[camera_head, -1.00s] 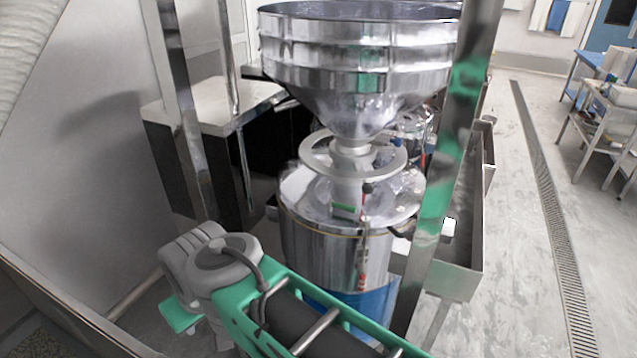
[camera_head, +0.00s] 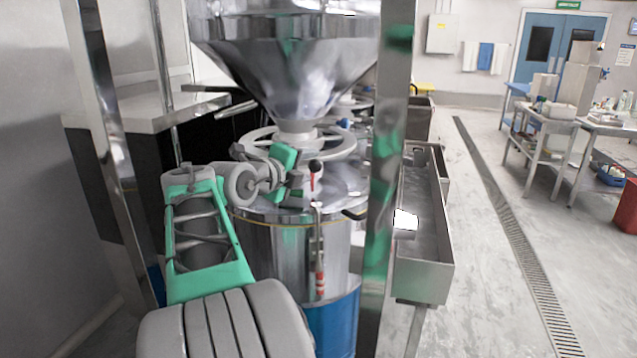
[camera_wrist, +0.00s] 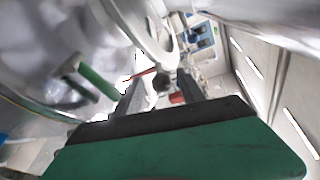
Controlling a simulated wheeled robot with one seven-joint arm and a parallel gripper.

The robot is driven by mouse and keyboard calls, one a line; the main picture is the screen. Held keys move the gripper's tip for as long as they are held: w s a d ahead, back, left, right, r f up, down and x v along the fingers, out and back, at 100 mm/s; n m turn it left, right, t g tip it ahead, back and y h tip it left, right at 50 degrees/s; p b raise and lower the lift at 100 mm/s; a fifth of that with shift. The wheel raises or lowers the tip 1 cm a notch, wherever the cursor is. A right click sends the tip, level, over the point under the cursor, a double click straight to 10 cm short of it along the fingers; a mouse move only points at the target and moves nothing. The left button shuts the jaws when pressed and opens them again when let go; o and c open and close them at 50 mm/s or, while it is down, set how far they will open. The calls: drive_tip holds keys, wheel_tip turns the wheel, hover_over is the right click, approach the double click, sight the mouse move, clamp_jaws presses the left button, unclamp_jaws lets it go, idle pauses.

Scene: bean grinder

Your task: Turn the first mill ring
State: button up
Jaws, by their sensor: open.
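The first mill's grey spoked ring (camera_head: 345,147) lies level around the neck below the steel hopper, above the steel drum (camera_head: 285,245). My gripper (camera_head: 297,178) is at the ring's near side, at or just below its rim. In the wrist view my gripper (camera_wrist: 160,88) is open, with its two dark fingers apart and the ring (camera_wrist: 150,28) curving beyond and above them. A red lever with a black knob (camera_head: 316,165) stands close to the right of the gripper. The knob (camera_wrist: 161,82) appears between the fingers in the wrist view. I cannot tell whether a finger touches the ring.
The large hopper (camera_head: 290,70) hangs over the ring. A steel post (camera_head: 385,200) stands close on the right, and another (camera_head: 105,150) on the left. A second mill ring (camera_head: 352,104) shows behind. A metal trough (camera_head: 432,240) lies right of the post, with open floor beyond.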

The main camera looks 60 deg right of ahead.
drive_tip(key=p+x, duration=0.1)
drive_tip(key=x, duration=0.6)
drive_tip(key=shift+w, duration=0.1)
